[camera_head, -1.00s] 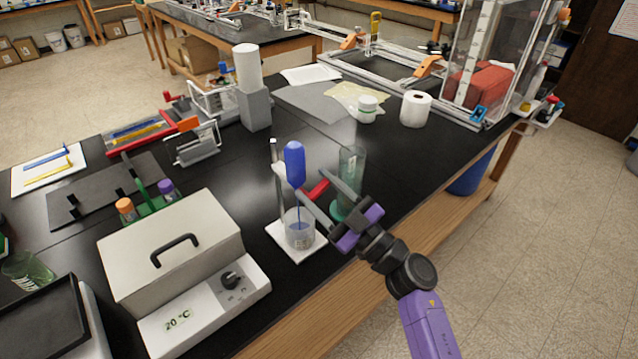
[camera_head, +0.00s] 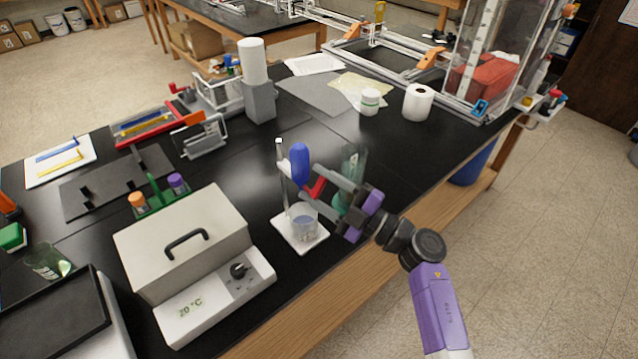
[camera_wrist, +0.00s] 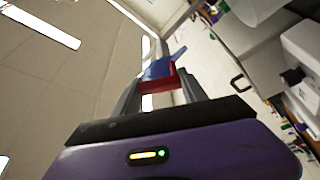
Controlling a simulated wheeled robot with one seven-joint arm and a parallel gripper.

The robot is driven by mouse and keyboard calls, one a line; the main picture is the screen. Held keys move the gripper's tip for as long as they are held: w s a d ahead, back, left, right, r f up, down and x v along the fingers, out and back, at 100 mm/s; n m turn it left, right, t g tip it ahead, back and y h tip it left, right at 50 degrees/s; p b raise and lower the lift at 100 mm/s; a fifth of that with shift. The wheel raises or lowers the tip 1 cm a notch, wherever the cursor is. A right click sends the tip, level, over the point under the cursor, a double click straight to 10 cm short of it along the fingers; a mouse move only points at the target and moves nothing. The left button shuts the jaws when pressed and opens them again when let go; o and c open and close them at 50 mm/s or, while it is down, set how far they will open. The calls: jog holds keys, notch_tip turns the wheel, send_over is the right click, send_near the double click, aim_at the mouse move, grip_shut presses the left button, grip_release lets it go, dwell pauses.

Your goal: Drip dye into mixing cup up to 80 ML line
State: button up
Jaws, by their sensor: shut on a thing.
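A blue dropper bulb (camera_head: 300,165) stands upright above the clear mixing cup (camera_head: 305,222). The cup is on the white base (camera_head: 290,236) of a small stand with an upright rod (camera_head: 281,165). The cup looks bluish low down; its level and marked lines are too small to read. My gripper (camera_head: 320,184) is shut on a red piece (camera_head: 315,188) beside the bulb, above the cup. In the wrist view the red piece (camera_wrist: 161,84) sits between my fingers, with the blue part (camera_wrist: 163,66) beyond it. The bulb's tip is hard to make out.
A tall green-tinted clear cylinder (camera_head: 352,165) stands close behind my fingers. A grey box with a dial (camera_head: 190,250) is left of the stand. A paper roll (camera_head: 417,102) and a white jar (camera_head: 370,101) stand at the back right.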

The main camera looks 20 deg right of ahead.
aim_at(322, 190)
dwell(0.3)
jog(key=o, duration=1.4)
jog(key=shift+c, duration=0.2)
jog(key=shift+s, duration=0.1)
jog(key=b+v, duration=0.2)
jog(key=v, duration=0.4)
jog(key=shift+s+d+f, duration=0.15)
jog(key=shift+s+d, duration=0.35)
jog(key=shift+s, duration=0.15)
jog(key=shift+c, duration=0.4)
